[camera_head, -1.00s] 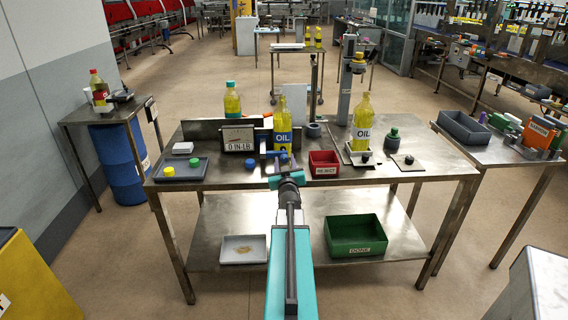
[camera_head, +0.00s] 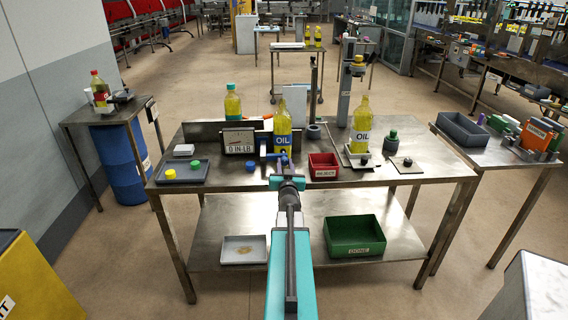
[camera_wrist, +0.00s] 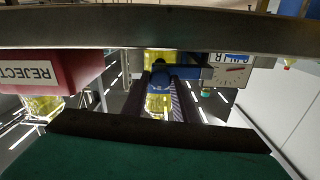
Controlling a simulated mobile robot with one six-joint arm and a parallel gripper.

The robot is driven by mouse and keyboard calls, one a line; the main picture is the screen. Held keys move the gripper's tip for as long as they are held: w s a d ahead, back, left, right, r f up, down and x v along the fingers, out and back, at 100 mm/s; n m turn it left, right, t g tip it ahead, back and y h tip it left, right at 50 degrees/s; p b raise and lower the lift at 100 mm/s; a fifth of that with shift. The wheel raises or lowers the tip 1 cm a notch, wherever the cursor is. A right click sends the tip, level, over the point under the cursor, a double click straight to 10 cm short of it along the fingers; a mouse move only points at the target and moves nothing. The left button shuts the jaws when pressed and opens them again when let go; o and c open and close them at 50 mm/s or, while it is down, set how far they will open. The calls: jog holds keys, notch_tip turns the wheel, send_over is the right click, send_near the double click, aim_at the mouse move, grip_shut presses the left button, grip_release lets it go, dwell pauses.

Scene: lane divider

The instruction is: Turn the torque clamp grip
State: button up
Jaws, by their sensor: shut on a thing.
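The torque gauge (camera_head: 238,141) stands on the steel table, its label reading "0 IN-LB"; it shows upside down in the wrist view (camera_wrist: 230,72). Beside it, the blue clamp (camera_head: 266,155) is in front of the yellow OIL bottle (camera_head: 283,130). The clamp's blue grip (camera_wrist: 160,76) shows between my fingertips in the wrist view. My gripper (camera_head: 287,168) has come in from the front and is shut on this grip; in the wrist view (camera_wrist: 166,88) its fingers stand either side of it. My gripper partly hides the grip in the head view.
The red REJECT bin (camera_head: 323,166) stands close right of my gripper. A loose blue cap (camera_head: 249,166) lies to its left, near a grey tray (camera_head: 190,178). A second OIL bottle (camera_head: 361,128) stands at right. Below are a green DONE bin (camera_head: 354,236) and a white tray (camera_head: 244,250).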

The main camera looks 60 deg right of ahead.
jog(key=shift+s+d+r+m+p, duration=0.1)
jog(key=shift+m+p, duration=0.2)
jog(key=shift+m, duration=0.3)
jog(key=shift+d+r+m+p, duration=0.1)
jog(key=shift+m+p, duration=0.15)
jog(key=shift+m, duration=0.35)
jog(key=shift+f, duration=0.1)
jog(key=o, duration=1.1)
jog(key=shift+a, duration=0.1)
jog(key=shift+a+f, duration=0.1)
